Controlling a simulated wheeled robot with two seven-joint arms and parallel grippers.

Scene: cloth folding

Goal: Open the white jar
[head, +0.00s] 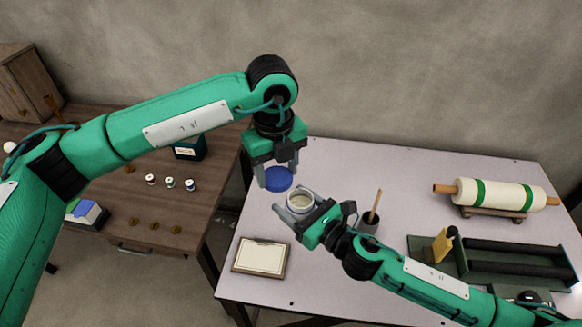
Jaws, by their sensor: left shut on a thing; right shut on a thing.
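The white jar (299,202) is at the near left part of the pale table, with its open top showing. My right gripper (290,209) is shut on the jar, its fingers on either side of the body. A blue lid (278,179) is just above and to the left of the jar, apart from its rim. My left gripper (276,172) points down and is shut on the lid. Whether the jar touches the table cannot be told.
The pale table (350,165) also holds a framed card (260,257), a dark cup (368,221) with a stick, a white roll with green bands (495,195) and a dark roller device (500,262). A wooden desk (125,195) with small spools stands at left.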

